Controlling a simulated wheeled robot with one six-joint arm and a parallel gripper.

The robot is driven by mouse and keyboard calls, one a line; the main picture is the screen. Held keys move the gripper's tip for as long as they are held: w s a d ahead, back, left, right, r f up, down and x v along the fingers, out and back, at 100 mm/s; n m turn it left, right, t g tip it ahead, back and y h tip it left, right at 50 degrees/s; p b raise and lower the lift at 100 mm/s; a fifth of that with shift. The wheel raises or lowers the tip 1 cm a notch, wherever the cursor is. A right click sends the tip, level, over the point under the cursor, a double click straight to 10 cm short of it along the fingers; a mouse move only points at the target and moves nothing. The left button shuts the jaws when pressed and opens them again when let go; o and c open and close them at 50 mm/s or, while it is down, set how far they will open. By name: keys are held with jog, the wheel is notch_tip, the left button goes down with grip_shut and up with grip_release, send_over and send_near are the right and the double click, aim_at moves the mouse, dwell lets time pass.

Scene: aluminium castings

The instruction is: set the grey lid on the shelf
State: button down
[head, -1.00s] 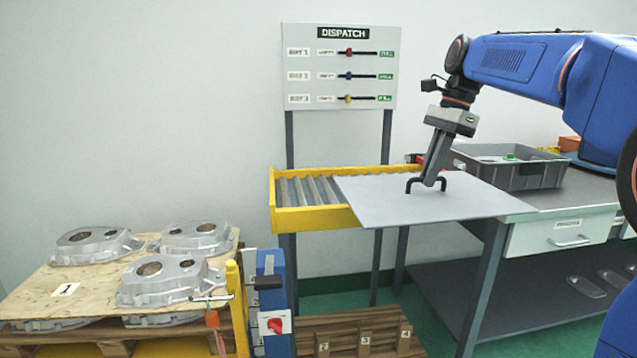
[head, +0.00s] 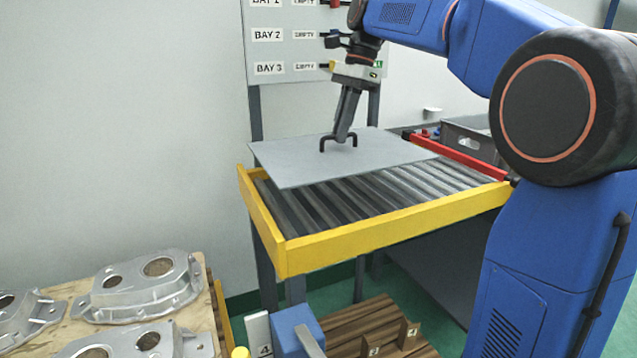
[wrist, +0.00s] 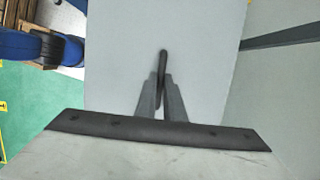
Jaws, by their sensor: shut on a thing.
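The grey lid (head: 290,166) is a flat sheet with a black bar handle (head: 338,139) on top. My gripper (head: 342,138) is shut on that handle and holds the lid roughly level above the yellow-framed roller conveyor. In the wrist view the fingers of my gripper (wrist: 161,98) pinch the handle (wrist: 163,60), and the lid (wrist: 120,50) fills the middle. The lid covers the back part of the rollers. I cannot tell whether it touches the frame. No shelf clearly shows in the head view now.
The roller conveyor (head: 290,258) has a red bar (head: 455,158) at its right end. A grey crate (head: 470,140) stands behind it. Metal castings (head: 140,285) lie on a wooden board at lower left. The dispatch board (head: 290,100) stands behind the lid. Wooden blocks (head: 409,333) sit below.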

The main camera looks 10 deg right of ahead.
jog(key=shift+w+a+f, duration=0.15)
jog(key=shift+f, duration=4.8)
jog(key=shift+f, duration=0.1)
jog(key=c, duration=1.9)
grip_release()
jog(key=shift+o, duration=0.2)
